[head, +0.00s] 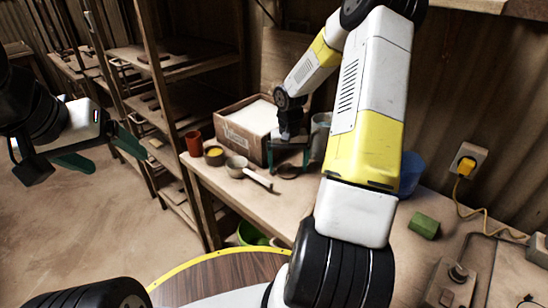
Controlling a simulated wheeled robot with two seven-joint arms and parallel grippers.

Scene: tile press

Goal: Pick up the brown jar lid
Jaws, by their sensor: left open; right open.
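The brown jar lid (288,172) looks like a small dark round disc lying flat on the workbench (221,188), near its back part. My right gripper (288,166) reaches down over it from above. Its teal fingers are apart, one on each side of the lid in the picture; whether they touch it I cannot tell. My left gripper (103,154) is open and empty at the far left, in the air over the floor and well away from the bench.
A cardboard box (228,138) stands behind the lid. A red cup (194,143), a yellow-rimmed jar (214,156), a grey cup (236,167) and a white-handled tool (258,179) are to its left. A green block (425,226) and blue container (412,172) are right.

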